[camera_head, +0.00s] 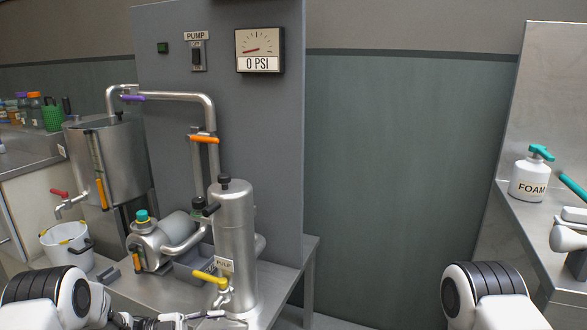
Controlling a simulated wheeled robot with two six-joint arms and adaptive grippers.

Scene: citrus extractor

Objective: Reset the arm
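My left arm comes in at the bottom left. My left gripper (190,319) is low in the picture, at the bottom edge in front of the steel cylinder marked PULP (232,225) and its yellow-handled tap (212,279). It is cut off by the frame, and I cannot tell whether its fingers are open or hold anything. My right arm shows only as a white and black link at the bottom right. My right gripper is out of view.
A grey panel carries a PUMP switch (197,56) and a gauge (260,50) reading 0 PSI. A steel tank (125,165) stands left, above a white bucket (66,245). A FOAM bottle (529,178) stands on the right counter. Open space lies between the benches.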

